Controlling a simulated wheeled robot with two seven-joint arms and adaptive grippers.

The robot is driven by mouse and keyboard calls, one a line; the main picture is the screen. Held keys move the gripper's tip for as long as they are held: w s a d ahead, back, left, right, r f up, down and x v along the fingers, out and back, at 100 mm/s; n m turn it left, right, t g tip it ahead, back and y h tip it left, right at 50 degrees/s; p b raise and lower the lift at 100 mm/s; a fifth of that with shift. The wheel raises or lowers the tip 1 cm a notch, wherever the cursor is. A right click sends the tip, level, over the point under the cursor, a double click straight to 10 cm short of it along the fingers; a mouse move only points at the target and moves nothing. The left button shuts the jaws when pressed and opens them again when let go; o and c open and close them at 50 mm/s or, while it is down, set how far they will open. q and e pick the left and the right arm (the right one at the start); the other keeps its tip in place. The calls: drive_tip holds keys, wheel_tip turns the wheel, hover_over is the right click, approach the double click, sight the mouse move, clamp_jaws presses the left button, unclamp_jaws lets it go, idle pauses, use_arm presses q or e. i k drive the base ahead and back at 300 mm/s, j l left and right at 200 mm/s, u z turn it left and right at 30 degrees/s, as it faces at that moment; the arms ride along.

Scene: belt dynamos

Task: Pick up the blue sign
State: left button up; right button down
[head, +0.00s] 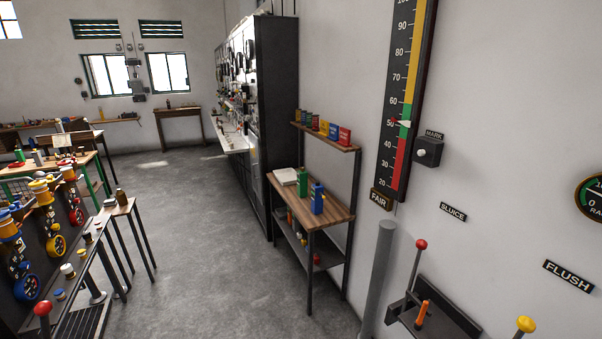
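A small blue sign (333,131) stands on the narrow top shelf (330,145) of a wooden rack by the right wall. It is in a row of several small coloured signs or boxes, between a yellow one (323,127) and a red one (345,135) at the near end. It is small in the head view, and its markings cannot be read. Neither of my grippers is in view.
The rack's middle shelf (330,212) holds a blue container (317,198), a green container (302,181) and a pale book-like block (286,177). A grey pipe (379,270) and a red-knobbed lever (421,244) stand nearer. The floor (215,240) left of the rack is clear.

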sight(334, 129)
drive_tip(key=i, duration=3.15)
drive_tip(key=z, duration=0.4)
